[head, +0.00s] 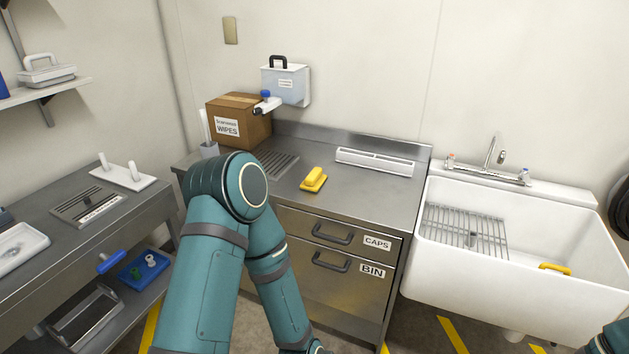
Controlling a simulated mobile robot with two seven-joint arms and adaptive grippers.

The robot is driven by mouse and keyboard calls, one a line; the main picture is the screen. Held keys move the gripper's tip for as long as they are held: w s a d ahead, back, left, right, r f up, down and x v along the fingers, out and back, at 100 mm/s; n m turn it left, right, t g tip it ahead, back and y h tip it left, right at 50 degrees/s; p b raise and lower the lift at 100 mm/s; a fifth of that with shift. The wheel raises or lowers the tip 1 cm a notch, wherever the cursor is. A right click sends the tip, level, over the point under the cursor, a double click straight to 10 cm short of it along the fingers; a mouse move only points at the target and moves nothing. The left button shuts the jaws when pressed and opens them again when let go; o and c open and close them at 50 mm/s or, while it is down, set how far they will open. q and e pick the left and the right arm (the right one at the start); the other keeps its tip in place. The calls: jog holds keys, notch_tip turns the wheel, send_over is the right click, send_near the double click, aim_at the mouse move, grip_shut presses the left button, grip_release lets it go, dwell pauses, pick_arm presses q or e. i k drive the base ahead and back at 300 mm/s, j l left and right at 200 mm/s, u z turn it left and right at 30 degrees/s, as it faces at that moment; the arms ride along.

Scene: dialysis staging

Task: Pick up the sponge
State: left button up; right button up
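A cardboard wipes box (238,120) and a wall dispenser (286,84) stand behind the counter's left part. A white slotted tray (375,162) lies at the back. Drawers (340,250) are shut below. The sink (590,225) holds a wire rack (465,230).

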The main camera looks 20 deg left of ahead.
aim_at(313, 183)
jog(key=j+z, duration=0.15)
jog(key=z, duration=0.2)
jog(key=i+j+z, duration=0.1)
jog(key=z, duration=0.25)
jog(key=j+z, duration=0.8)
jog(key=j, duration=0.75)
jog(key=k+j+z, duration=0.1)
jog(key=j, duration=0.2)
jog(key=k+j, duration=0.15)
jog(key=j, duration=0.2)
